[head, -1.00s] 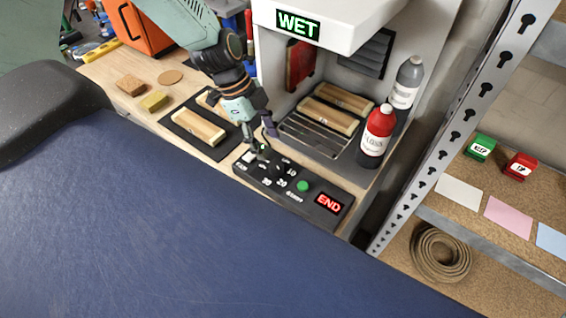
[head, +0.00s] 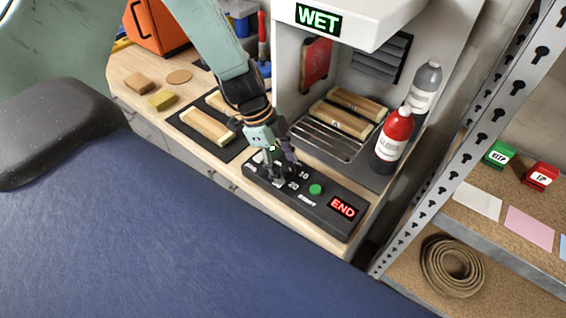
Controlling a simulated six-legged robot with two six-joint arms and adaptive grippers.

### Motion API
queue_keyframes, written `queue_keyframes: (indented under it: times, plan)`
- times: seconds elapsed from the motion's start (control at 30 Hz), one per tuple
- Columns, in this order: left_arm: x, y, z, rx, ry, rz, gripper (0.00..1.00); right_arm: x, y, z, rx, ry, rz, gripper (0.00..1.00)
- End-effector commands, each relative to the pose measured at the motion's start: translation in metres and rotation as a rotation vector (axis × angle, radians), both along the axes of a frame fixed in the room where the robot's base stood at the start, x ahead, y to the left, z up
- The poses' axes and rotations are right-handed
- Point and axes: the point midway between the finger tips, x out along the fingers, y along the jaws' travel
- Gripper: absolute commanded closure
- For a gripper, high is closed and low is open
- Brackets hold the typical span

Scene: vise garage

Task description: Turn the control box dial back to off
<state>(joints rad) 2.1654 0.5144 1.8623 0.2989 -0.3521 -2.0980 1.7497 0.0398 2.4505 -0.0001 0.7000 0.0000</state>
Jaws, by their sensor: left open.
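The black control box (head: 322,209) sits at the front edge of the wooden bench. I cannot tell whether the fingers touch the dial. My right gripper does not show.
A white booth with a lit WET sign (head: 318,19) stands behind the box, holding wooden blocks on a rack (head: 325,141). A red bottle (head: 393,140) and a grey bottle (head: 424,85) stand right of it. A metal shelf (head: 455,140) rises at the right. A blue surface (head: 150,235) fills the front.

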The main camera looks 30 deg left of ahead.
Motion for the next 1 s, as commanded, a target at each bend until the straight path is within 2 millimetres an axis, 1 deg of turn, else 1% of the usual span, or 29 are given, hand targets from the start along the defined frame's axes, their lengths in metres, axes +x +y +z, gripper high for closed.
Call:
queue_keyframes:
  times: [0.07, 0.1, 0.7, 1.0]
  plan:
    - [0.0000, -0.0001, 0.0003, 0.001, 0.000, -0.001, 0.43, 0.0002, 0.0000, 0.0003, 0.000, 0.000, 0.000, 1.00]
    - [-0.0001, -0.0001, 0.0003, 0.001, 0.000, -0.001, 0.45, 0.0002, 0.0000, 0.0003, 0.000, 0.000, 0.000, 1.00]
    - [-0.0001, 0.0001, 0.0004, 0.001, -0.001, -0.002, 0.96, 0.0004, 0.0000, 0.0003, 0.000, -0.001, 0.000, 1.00]
    - [-0.0011, -0.0005, -0.0007, 0.000, 0.001, 0.031, 0.97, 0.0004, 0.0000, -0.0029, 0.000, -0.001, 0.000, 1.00]
